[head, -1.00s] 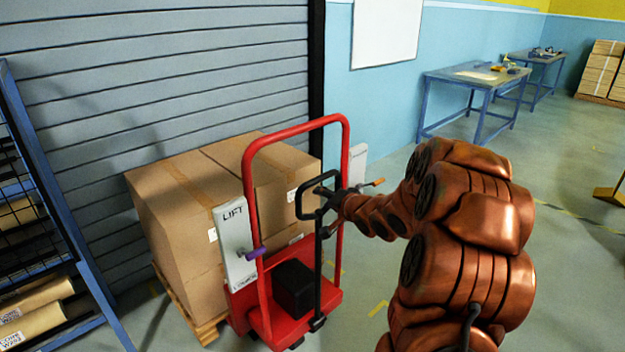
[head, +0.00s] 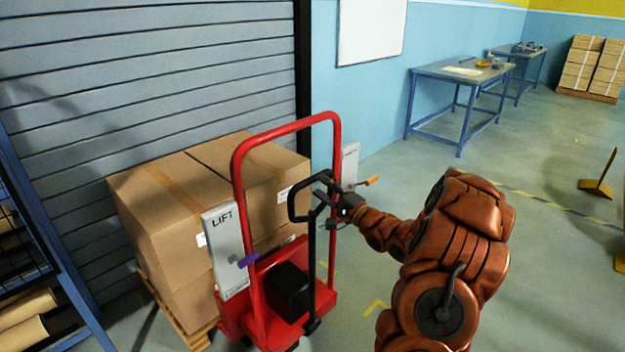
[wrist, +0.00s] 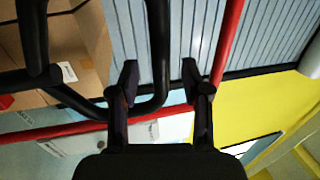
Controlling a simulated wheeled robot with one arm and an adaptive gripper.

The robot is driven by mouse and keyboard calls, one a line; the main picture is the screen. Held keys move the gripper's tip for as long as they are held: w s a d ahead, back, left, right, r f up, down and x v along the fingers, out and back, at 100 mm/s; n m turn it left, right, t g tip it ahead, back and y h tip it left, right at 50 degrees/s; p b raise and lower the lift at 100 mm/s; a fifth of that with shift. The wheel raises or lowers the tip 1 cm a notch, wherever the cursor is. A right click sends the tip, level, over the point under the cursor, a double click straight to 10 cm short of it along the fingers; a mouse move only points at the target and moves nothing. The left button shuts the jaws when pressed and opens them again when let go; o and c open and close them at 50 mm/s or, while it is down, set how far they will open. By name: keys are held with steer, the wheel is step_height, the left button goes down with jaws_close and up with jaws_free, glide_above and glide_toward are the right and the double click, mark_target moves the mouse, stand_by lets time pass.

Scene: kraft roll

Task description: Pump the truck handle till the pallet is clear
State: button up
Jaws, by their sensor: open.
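A red pallet truck (head: 258,323) stands in front of a wooden pallet (head: 177,318) loaded with brown cartons (head: 165,225). Its black pump handle (head: 292,205) has a loop on top of an upright stem. My gripper (head: 322,203) is open at the right side of the loop. In the wrist view, a black handle bar (wrist: 158,45) shows between my spread fingers (wrist: 160,78), with gaps on both sides. A grey LIFT plate (head: 222,235) with a purple lever (head: 248,260) is on the left. Whether the pallet touches the floor cannot be told.
A second plate (head: 349,165) with an orange lever (head: 363,183) is on the truck's right. A blue rack (head: 50,265) stands close at left and a shutter (head: 150,70) behind. Blue tables (head: 463,78) line the far wall. Floor at right is mostly clear.

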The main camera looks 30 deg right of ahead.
mark_target(312, 180)
steer(key=shift+x, duration=2.35)
jaws_close()
steer(key=shift+f, duration=0.1)
